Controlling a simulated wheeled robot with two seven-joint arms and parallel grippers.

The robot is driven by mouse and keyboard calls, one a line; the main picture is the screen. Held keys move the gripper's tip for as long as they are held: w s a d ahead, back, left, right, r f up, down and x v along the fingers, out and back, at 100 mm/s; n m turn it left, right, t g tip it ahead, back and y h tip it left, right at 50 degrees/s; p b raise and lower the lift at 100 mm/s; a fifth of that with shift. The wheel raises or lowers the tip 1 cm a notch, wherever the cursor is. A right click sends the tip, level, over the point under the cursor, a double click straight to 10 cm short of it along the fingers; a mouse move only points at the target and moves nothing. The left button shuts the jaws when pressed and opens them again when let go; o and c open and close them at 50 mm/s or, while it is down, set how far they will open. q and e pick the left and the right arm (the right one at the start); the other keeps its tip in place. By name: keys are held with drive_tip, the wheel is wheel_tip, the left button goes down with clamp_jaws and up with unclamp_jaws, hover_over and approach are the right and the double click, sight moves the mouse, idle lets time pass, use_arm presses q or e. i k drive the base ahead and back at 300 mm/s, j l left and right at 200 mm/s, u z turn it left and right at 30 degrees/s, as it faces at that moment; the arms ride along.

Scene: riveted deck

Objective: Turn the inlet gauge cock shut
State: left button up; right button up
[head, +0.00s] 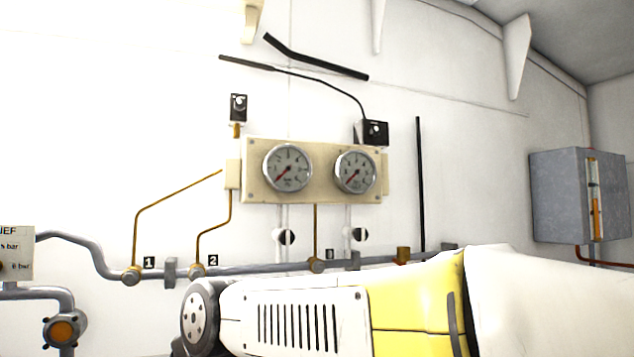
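Two round gauges, left (288,168) and right (355,172), sit on a cream panel (322,190) on the white wall. Brass-coloured lines run down from the panel area to a grey pipe (225,271). Small round cocks sit where the lines meet the pipe: one by label 1 (131,275), one by label 2 (196,271), and one by a third label (317,265). I cannot read which is the inlet cock, nor whether any is open or shut. Neither gripper is in view. A white and yellow arm link of mine fills the lower right and hides part of the pipe.
A grey box (570,195) hangs on the right wall. A plate (16,255) and a valve with an orange centre (62,331) are at lower left. Black rods (421,185) and two small black boxes (374,132) (238,107) are on the wall around the panel.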

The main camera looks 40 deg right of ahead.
sight(287, 236)
drive_tip(key=z, duration=1.6)
